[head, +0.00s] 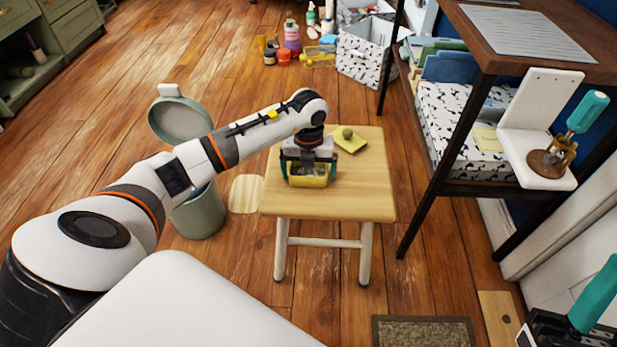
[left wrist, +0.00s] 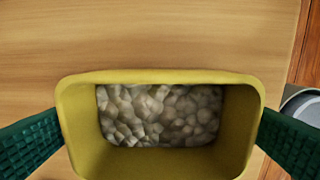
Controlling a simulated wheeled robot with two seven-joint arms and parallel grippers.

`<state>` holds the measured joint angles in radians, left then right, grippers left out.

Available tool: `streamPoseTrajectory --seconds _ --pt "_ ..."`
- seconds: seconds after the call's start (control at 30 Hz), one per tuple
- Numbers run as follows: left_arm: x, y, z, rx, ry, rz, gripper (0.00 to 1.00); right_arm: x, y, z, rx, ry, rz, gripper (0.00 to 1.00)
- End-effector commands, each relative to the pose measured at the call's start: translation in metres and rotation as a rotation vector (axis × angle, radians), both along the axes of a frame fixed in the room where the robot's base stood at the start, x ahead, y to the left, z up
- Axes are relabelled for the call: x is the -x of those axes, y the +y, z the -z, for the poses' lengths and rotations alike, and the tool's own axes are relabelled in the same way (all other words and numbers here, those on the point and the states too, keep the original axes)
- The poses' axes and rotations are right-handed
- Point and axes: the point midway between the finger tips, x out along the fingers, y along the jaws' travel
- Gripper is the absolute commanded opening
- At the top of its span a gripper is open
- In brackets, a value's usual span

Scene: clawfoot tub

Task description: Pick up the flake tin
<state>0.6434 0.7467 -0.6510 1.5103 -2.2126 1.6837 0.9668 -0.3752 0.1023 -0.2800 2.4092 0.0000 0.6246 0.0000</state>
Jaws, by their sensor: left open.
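The flake tin (head: 308,181) is a small yellow open-topped box on a light wooden stool. In the left wrist view the tin (left wrist: 160,165) shows from above, with greyish lumpy flakes at its bottom. My left gripper (head: 308,170) is over the tin, its fingers at the left and right sides. In the left wrist view the green fingers of my left gripper (left wrist: 160,140) stand open on either side of the tin, close to its walls; whether they touch cannot be told. A dark piece with a teal part (head: 570,322), perhaps my right gripper, is cut off at the lower right.
A yellow lid-like square with a knob (head: 351,140) lies behind the tin on the stool (head: 365,195). A grey-green bin (head: 200,213) with a raised lid stands left of the stool. A dark shelf unit (head: 458,140) stands at the right. Bottles (head: 292,35) and boxes are behind.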

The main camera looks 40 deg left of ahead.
Motion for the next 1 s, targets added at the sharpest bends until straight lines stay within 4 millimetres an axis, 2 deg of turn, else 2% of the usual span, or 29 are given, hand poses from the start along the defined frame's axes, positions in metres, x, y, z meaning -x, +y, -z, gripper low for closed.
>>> streamPoseTrajectory --seconds 0.23,0.47,0.83,1.0 --pt "0.000 0.000 0.000 -0.001 -0.001 0.000 1.00 0.001 0.000 -0.001 -0.003 -0.008 -0.001 0.36" --pt "0.000 0.000 0.000 -0.001 -0.001 0.000 0.62 0.001 0.000 -0.001 -0.002 -0.007 0.000 0.36" --pt "0.000 0.000 -0.004 0.000 -0.002 -0.001 0.62 -0.002 0.001 -0.001 0.004 0.012 0.000 0.36" --pt "-0.001 0.001 -0.019 -0.001 -0.004 -0.001 0.62 -0.019 0.003 0.008 0.041 0.136 0.008 0.36"
